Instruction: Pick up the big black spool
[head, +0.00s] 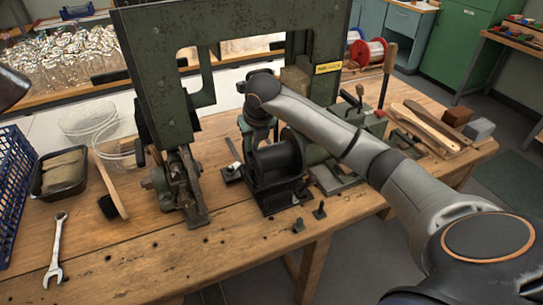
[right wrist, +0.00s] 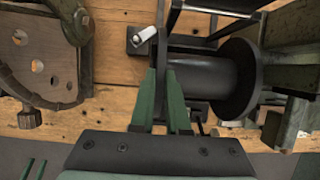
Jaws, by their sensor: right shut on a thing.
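The big black spool (head: 278,160) lies on its side on a dark stand on the wooden bench, near the middle of the head view. In the right wrist view the spool (right wrist: 205,82) shows its dark barrel and a round right flange. My right gripper (right wrist: 163,72) is shut on the spool's left flange, with one green finger on each side of it. In the head view the right arm reaches over the spool from the right, and the fingertips are mostly hidden. The left gripper is not in view.
The green machine frame (head: 165,75) rises behind and left of the spool. A metal clamp (head: 180,185) stands left of it. A wrench (head: 56,250), a brush (head: 110,195) and a black tray (head: 62,175) lie farther left.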

